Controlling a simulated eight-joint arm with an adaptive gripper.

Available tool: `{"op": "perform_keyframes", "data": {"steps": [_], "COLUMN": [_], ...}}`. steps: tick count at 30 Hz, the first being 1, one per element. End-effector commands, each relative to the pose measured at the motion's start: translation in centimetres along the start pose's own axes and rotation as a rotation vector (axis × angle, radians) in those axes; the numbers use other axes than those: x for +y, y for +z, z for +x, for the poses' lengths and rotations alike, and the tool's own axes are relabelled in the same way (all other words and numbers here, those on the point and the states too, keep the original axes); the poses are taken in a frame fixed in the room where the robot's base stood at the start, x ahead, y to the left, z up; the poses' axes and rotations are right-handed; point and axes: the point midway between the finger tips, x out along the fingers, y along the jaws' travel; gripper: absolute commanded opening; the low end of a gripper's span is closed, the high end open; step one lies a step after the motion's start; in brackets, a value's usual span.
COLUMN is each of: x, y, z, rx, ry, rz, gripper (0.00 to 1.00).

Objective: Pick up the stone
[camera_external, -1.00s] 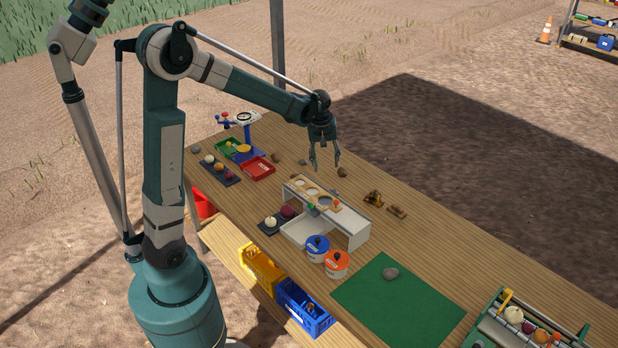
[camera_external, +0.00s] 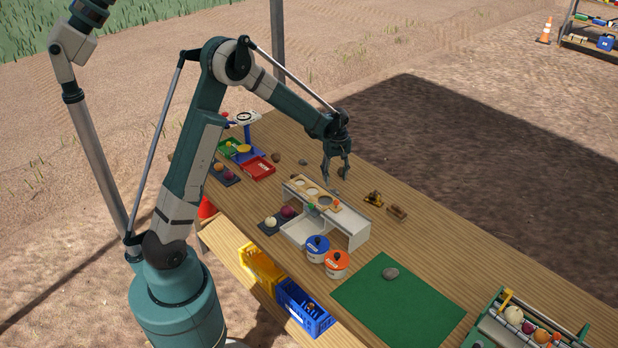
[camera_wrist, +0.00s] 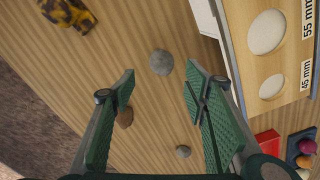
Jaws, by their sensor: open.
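Several stones lie on the wooden table, and I cannot tell which one is meant. In the wrist view a round grey stone (camera_wrist: 161,62) shows just beyond the gap between my fingertips. A brown stone (camera_wrist: 125,117) is partly hidden by the left finger, and a smaller grey stone (camera_wrist: 183,151) shows between the fingers, lower in the picture. My gripper (camera_external: 337,180) is open and empty, pointing down behind the white sizing stand (camera_external: 357,234); its open fingers (camera_wrist: 163,78) frame bare wood. Another grey stone (camera_external: 390,274) lies on the green mat (camera_external: 420,312).
The sizing stand's holed board (camera_wrist: 284,55) is close on the right in the wrist view. A dark-and-yellow object (camera_external: 375,198) and a small brown block (camera_external: 397,212) lie to the right. Blue (camera_external: 317,250) and orange (camera_external: 336,264) lidded pots stand in front.

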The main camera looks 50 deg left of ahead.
Motion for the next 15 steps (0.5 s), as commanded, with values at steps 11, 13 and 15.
{"op": "perform_keyframes", "data": {"steps": [11,13,15], "x": [0.02,0.03,0.04], "y": [-0.01,-0.01,-0.02], "z": [0.18,0.51,1.03], "rx": [0.0,0.0,0.0], "ry": [-0.001,-0.001,-0.001], "rz": [-0.001,-0.001,-0.001], "gripper": [0.45,0.45,0.45]}}
